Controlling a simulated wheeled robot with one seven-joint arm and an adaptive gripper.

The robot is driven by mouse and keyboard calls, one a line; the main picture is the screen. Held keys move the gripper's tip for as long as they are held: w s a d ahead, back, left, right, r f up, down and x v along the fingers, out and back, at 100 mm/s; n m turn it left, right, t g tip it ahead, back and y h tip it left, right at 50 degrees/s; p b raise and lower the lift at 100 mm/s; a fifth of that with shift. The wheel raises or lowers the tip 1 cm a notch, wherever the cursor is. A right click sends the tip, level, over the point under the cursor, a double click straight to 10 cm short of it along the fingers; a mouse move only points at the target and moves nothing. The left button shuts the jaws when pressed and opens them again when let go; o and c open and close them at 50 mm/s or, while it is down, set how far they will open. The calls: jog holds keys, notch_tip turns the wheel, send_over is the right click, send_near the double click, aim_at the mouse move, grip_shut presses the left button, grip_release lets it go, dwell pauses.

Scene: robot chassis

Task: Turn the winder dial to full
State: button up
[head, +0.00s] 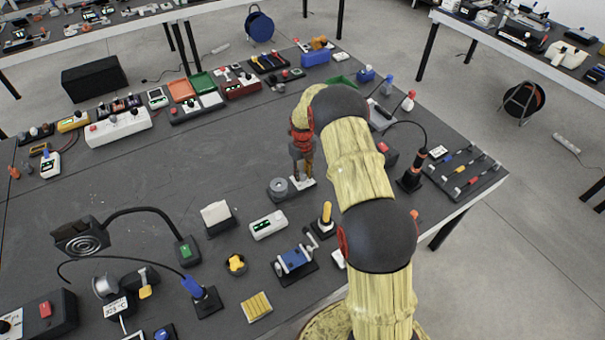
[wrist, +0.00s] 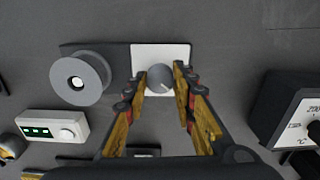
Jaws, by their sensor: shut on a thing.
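The winder has a grey spool (head: 280,186) on a dark base and a white panel (head: 308,182) beside it. In the wrist view the spool (wrist: 79,80) stands left of the white panel (wrist: 178,52). A round grey dial (wrist: 160,78) with a pale pointer mark sits on the panel. The mark points towards the lower right. My gripper (wrist: 161,75) is shut on the dial, one finger on each side. In the head view my gripper (head: 302,172) reaches down to the panel, and the dial is hidden by it.
A white device with a green display (head: 268,225) lies close to the winder, and a dark block with a white sloped face (head: 217,217) stands left of it. A dark box with a temperature dial (wrist: 295,115) is at the right of the wrist view. The table's left middle is clear.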

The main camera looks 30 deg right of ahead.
aim_at(302, 174)
jog(key=shift+m, duration=0.4)
jog(key=o, duration=1.2)
jog(key=shift+c, duration=0.2)
notch_tip(302, 174, up, 12)
dwell(0.4)
